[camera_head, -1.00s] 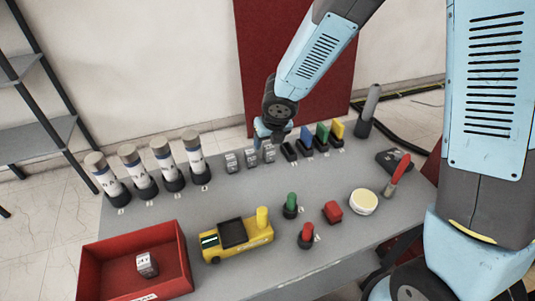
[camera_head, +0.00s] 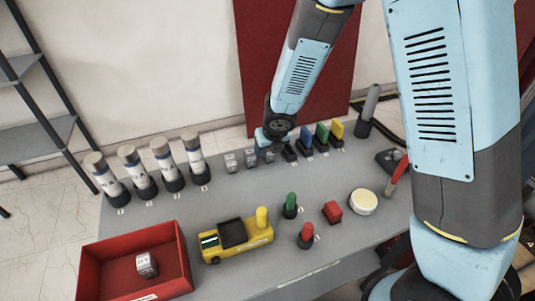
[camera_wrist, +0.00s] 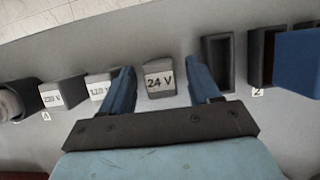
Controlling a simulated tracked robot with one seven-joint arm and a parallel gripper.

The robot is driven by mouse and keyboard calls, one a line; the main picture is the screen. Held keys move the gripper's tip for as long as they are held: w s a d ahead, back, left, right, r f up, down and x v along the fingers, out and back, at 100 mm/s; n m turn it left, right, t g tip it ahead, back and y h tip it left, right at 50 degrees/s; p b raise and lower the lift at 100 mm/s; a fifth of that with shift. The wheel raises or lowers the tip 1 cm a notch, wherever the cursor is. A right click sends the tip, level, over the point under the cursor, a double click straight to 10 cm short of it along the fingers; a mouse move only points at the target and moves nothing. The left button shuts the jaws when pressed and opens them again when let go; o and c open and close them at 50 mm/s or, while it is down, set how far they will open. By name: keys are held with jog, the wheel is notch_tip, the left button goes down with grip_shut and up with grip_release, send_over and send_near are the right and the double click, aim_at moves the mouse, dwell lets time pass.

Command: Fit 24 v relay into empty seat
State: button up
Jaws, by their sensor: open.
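The 24 V relay (camera_wrist: 159,83) is a grey block with a white label in the wrist view. It stands between the two spread blue fingers of my gripper (camera_wrist: 160,68), with a gap on each side. An open, empty black seat (camera_wrist: 218,65) is just right of my right finger. In the head view my gripper (camera_head: 272,142) is over the right end of the relay row and partly hides that relay (camera_head: 268,156). The empty seat (camera_head: 289,152) shows beside it.
Two other relays stand to the left, one labelled 220 V (camera_wrist: 62,95). A blue block (camera_wrist: 300,62) sits in a seat at right. A red bin (camera_head: 95,270) holds another grey block (camera_head: 147,265). Large cylinders (camera_head: 164,160) stand at left. A yellow toy-like truck (camera_head: 236,240) is in front.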

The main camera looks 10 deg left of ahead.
jog(key=shift+w+f, duration=0.1)
jog(key=shift+f, duration=0.05)
jog(key=shift+c, duration=0.2)
jog(key=c, duration=1)
jog(key=shift+r, duration=1.5)
jog(key=s+d+r, duration=0.4)
jog(key=s+r, duration=0.1)
jog(key=s+d+r, duration=0.5)
jog(key=shift+s+d, duration=0.1)
jog(key=shift+s, duration=0.1)
